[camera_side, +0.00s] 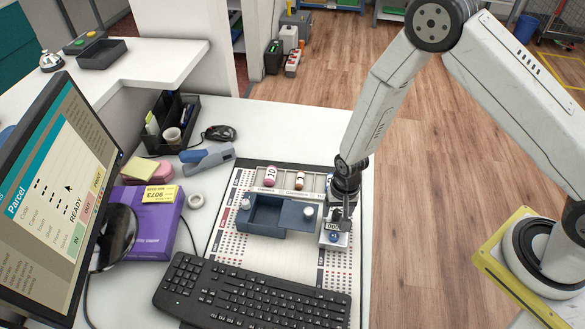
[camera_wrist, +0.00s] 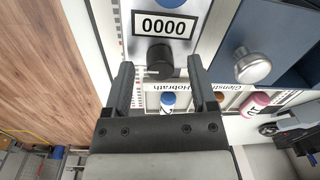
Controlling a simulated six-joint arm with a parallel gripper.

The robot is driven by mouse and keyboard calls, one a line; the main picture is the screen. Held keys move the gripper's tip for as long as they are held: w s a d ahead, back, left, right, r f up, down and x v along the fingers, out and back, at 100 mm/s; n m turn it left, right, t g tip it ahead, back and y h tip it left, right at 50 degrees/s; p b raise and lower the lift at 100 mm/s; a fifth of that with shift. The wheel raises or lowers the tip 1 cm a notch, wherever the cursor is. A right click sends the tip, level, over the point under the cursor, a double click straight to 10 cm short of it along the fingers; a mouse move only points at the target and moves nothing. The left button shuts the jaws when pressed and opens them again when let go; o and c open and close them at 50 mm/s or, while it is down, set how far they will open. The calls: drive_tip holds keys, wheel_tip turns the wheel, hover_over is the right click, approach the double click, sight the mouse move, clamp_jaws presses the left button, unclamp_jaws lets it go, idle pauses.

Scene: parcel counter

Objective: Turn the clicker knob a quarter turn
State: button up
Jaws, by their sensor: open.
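The clicker is a light grey box (camera_side: 334,243) at the right edge of the mat in the side view. Its counter display (camera_wrist: 164,26) reads 0000 in the wrist view. The black round clicker knob (camera_wrist: 160,56) is below the display, with a white pointer mark toward the left of its lower edge. My gripper (camera_wrist: 161,66) is open, with one finger on each side of the knob and visible gaps on both sides. I cannot tell how far the fingertips are above the box. In the side view my gripper (camera_side: 346,212) is over the clicker and hides the knob.
A blue tray (camera_side: 267,232) with silver knobs (camera_wrist: 253,66) stands beside the clicker. A keyboard (camera_side: 250,298) lies in front.

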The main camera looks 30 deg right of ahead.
sight(340, 212)
drive_tip(key=shift+s+d+r, duration=0.1)
drive_tip(key=shift+r, duration=1.8)
drive_tip(key=shift+d+r, duration=0.1)
drive_tip(key=shift+r, duration=1.75)
drive_tip(key=shift+r, duration=0.1)
drive_tip(key=shift+d+r, duration=0.1)
drive_tip(key=shift+r, duration=0.15)
drive_tip(key=s+d+r+n+t, duration=0.1)
drive_tip(key=s+d+r+n, duration=0.2)
drive_tip(key=r, duration=0.5)
drive_tip(key=s+d+r+n+t, duration=0.1)
drive_tip(key=s+d+r+n, duration=0.2)
drive_tip(key=s+d+r, duration=0.2)
wheel_tip(340, 212, up, 3)
drive_tip(key=shift+s+d+f+h, duration=0.1)
drive_tip(key=shift+s+d+h, duration=0.05)
drive_tip(key=shift+s+h, duration=0.15)
